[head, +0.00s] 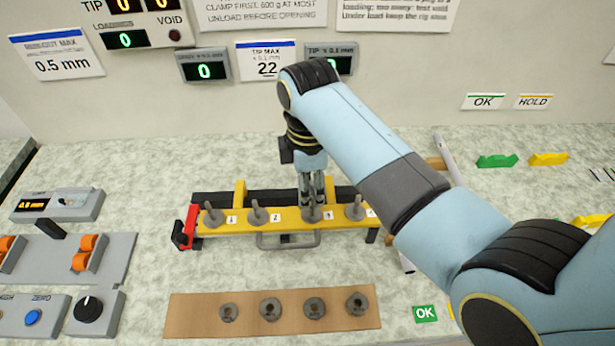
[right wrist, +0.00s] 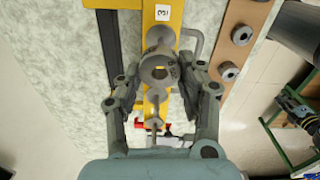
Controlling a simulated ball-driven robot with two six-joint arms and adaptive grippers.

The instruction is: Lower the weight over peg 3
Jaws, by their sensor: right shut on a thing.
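The yellow bar (head: 285,222) lies across a dark stand and carries several upright grey pegs with numbered labels. My right gripper (head: 312,197) points down over the bar at peg 3 (head: 312,213). In the right wrist view my right gripper (right wrist: 161,72) is shut on a grey ring-shaped weight (right wrist: 160,57) with a dark central hole. The weight is beside the label 3 (right wrist: 162,13), above the bar. The gripper hides much of the weight in the head view, and I cannot tell whether it touches the peg. My left gripper is not in view.
A brown board (head: 190,315) in front holds several grey weights. A red clamp (head: 189,225) is at the bar's left end. A wire handle (head: 287,243) juts out in front of the bar. Control boxes (head: 60,205) stand at left. The bench between bar and board is clear.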

